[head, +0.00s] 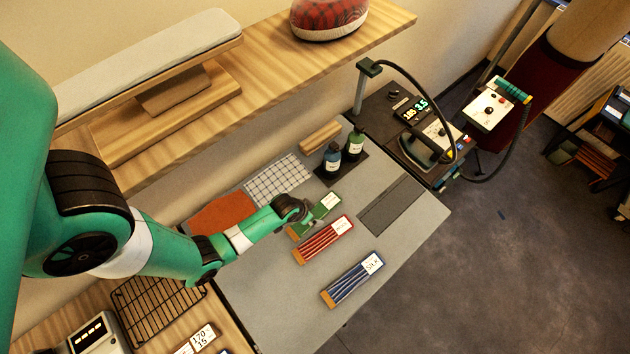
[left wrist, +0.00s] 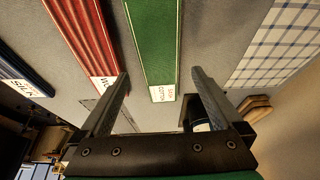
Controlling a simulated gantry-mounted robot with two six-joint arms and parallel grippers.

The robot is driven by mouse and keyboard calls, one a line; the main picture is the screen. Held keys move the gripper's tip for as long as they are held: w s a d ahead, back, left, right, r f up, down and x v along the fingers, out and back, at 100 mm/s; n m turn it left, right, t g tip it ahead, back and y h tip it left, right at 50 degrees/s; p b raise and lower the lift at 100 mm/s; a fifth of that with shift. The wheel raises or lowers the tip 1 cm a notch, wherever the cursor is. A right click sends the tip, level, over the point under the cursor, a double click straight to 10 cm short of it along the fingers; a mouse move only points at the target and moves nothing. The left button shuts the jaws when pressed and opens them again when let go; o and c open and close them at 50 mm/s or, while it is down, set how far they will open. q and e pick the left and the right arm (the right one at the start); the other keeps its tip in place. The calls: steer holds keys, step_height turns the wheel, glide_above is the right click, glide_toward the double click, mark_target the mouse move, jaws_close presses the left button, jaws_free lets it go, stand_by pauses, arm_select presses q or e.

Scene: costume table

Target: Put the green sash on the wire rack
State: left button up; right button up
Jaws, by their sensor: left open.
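The green sash (head: 325,206) is a folded strip with a white label. It lies on the grey table mat, partly hidden by my left gripper (head: 305,217) in the head view. In the left wrist view, the green sash (left wrist: 150,45) runs between the two spread fingers of my left gripper (left wrist: 160,76), label toward the gripper. The gripper is open and empty above it; I cannot tell the exact height. The black wire rack (head: 158,306) stands on the wooden surface at the lower left, and it looks empty. My right gripper is in neither view.
A red sash (head: 322,240) lies beside the green one, and a blue sash (head: 352,278) farther off. A checked cloth (head: 277,178), an orange cloth (head: 222,213) and two bottles (head: 354,146) are near. A labelled device (head: 96,334) stands left of the rack.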

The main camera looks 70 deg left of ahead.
arm_select(q)
steer(key=b+x, duration=0.1)
steer(key=x, duration=0.2)
steer(key=shift+f, duration=0.25)
steer(key=shift+w+f+b, duration=0.15)
steer(key=shift+f+b, duration=0.1)
steer(key=shift+b, duration=0.1)
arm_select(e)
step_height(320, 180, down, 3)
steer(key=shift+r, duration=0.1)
arm_select(q)
steer(key=c, duration=1.5)
steer(key=shift+r+p, duration=0.55)
steer(key=shift+r, duration=0.15)
step_height(320, 180, up, 3)
steer(key=shift+d+r+p, duration=0.1)
steer(key=shift+p, duration=1.15)
steer(key=s+d+r+p, duration=0.2)
steer(key=s+d+r, duration=0.1)
steer(key=s+d+r+p, duration=0.2)
steer(key=s+d+p, duration=0.1)
steer(key=s+d+r+p, duration=0.3)
steer(key=d, duration=0.1)
steer(key=shift+s+r, duration=0.3)
steer(key=shift+s, duration=0.05)
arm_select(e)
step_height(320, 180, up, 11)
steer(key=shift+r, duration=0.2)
